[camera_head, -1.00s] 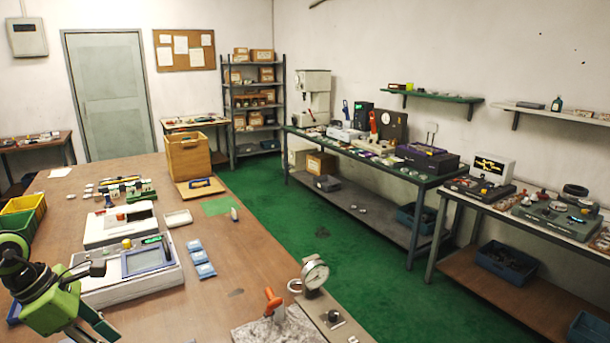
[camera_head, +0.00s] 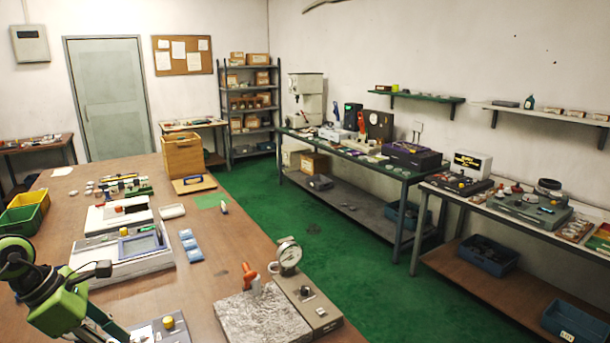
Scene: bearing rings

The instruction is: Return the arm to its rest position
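The wooden workbench (camera_head: 215,253) fills the lower left and centre. A dial gauge (camera_head: 288,256) stands on a grey base, with an orange-handled tool (camera_head: 250,275) and a mottled grey stone plate (camera_head: 262,315) beside it. A white device (camera_head: 120,258) with a framed panel sits on the left part of the bench.
A wooden box (camera_head: 184,155) stands at the bench's far end. Green floor (camera_head: 330,240) is clear between this bench and the right-hand benches.

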